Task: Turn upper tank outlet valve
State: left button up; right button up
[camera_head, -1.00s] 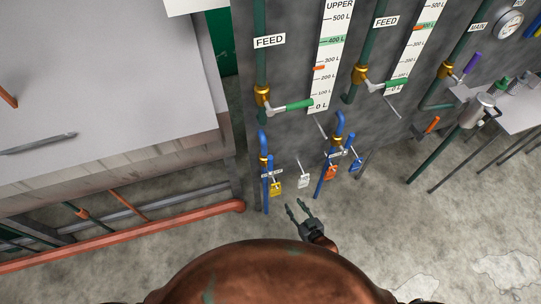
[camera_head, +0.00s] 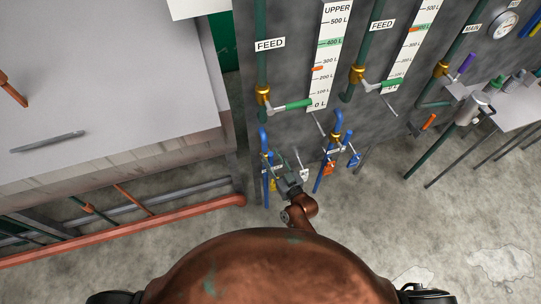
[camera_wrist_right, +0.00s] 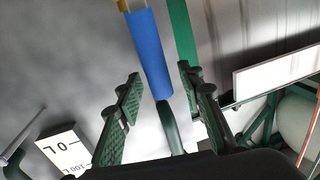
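Two blue outlet pipes come off the grey panel low down, a left one (camera_head: 263,140) and a right one (camera_head: 338,122), each with a brass valve and hanging tags. Their small labels are too small to read. The gauge marked UPPER (camera_head: 327,55) is above, between them. My right gripper (camera_head: 283,158) is open beside the left outlet's valve, its fingers partly covering that area. In the right wrist view, a blue pipe (camera_wrist_right: 150,55) with brass at its end shows beyond and between the open fingertips (camera_wrist_right: 160,78). No contact is visible. My left gripper is out of view.
Green-handled feed valves (camera_head: 293,104) are on the panel above. A grey cabinet (camera_head: 110,75) and a red floor pipe (camera_head: 150,217) are at the left. A table (camera_head: 520,110) with a metal pot (camera_head: 472,108) is at the right. The floor in front is clear.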

jog(key=shift+w+a, duration=0.1)
jog(key=shift+w, duration=0.1)
grip_shut()
dwell(0.3)
dwell(0.3)
